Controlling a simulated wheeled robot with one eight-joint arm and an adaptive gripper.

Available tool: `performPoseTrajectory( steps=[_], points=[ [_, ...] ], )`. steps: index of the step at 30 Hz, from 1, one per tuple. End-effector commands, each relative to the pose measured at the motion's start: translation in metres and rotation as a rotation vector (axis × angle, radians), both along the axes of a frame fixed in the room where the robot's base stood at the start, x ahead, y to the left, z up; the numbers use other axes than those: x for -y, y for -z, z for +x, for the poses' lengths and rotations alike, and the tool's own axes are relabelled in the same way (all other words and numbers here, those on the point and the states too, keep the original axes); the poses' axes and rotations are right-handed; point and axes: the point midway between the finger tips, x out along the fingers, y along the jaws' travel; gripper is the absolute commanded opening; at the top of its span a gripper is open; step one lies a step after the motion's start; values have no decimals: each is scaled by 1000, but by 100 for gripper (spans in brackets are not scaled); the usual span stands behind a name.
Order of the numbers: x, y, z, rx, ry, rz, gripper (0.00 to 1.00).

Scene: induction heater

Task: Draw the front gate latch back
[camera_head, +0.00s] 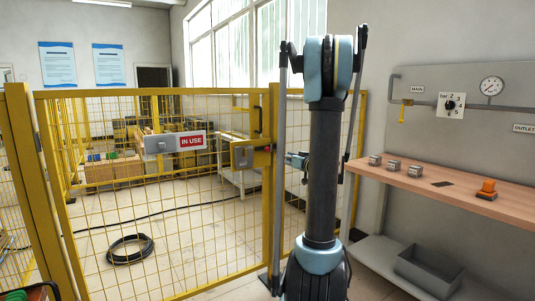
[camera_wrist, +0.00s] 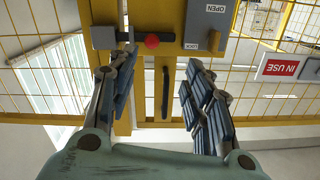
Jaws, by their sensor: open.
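The yellow mesh front gate (camera_head: 160,200) stands ahead of me, and its latch is at the right edge. My gripper (camera_wrist: 163,60) is open and empty. The knob appears ahead of the fingertips, between their lines and nearer the left finger; contact cannot be told. In the head view my gripper (camera_head: 290,159) is small beside the latch plate (camera_head: 243,157), partly hidden by my arm.
A black vertical handle (camera_wrist: 165,92) lies between my fingers in the wrist view. An IN USE sign (camera_head: 192,142) hangs on the gate. A wooden bench (camera_head: 440,185) with small parts stands right. A black hose coil (camera_head: 130,250) lies on the floor behind the mesh.

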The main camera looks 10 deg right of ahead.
Motion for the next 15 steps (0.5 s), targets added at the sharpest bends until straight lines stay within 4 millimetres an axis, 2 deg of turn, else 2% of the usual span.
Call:
performPoseTrajectory(
  steps=[3,6,11,15],
  points=[
    [10,0,7,23,18,5,46],
    [10,0,11,29,22,6,46],
    [2,-1,26,29,19,6,46],
    [-8,-1,47,28,19,6,46]
  ],
)
